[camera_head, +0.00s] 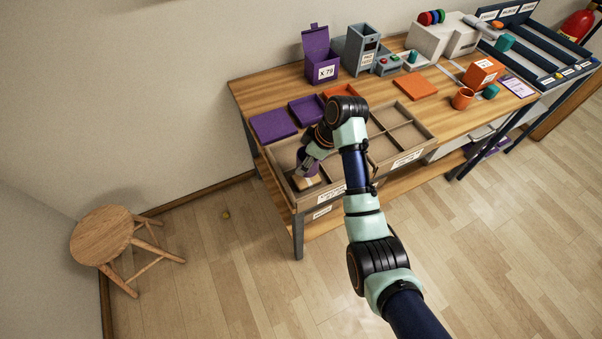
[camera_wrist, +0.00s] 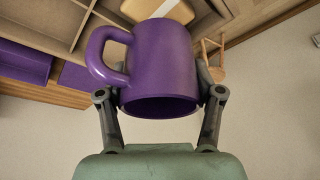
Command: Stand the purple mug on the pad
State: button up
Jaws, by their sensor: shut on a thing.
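The purple mug (camera_wrist: 160,65) is between the two fingers of my gripper (camera_wrist: 160,105) in the wrist view. The fingers press on its sides, its open rim faces my wrist and its handle points left. In the head view the mug (camera_head: 308,168) shows partly, under my gripper (camera_head: 312,160), over the left part of the wooden compartment tray. A flat purple square pad (camera_head: 272,125) lies on the table's left end, up and left of my gripper. A flat orange square pad (camera_head: 415,85) lies farther right. I cannot tell whether the mug touches the tray.
A pale block (camera_head: 306,183) sits in the wooden tray (camera_head: 410,157) close to the mug. A shallow purple tray (camera_head: 307,110) lies right of the purple pad. A purple bin (camera_head: 320,58) and a grey machine (camera_head: 361,50) stand behind. An orange mug (camera_head: 462,98) stands right.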

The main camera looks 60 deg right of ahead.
jog(key=shift+w+f, duration=0.1)
jog(key=shift+f, duration=2.2)
jog(key=shift+f, duration=0.15)
jog(key=o, duration=1.3)
jog(key=p+v, duration=0.2)
jog(key=v, duration=1)
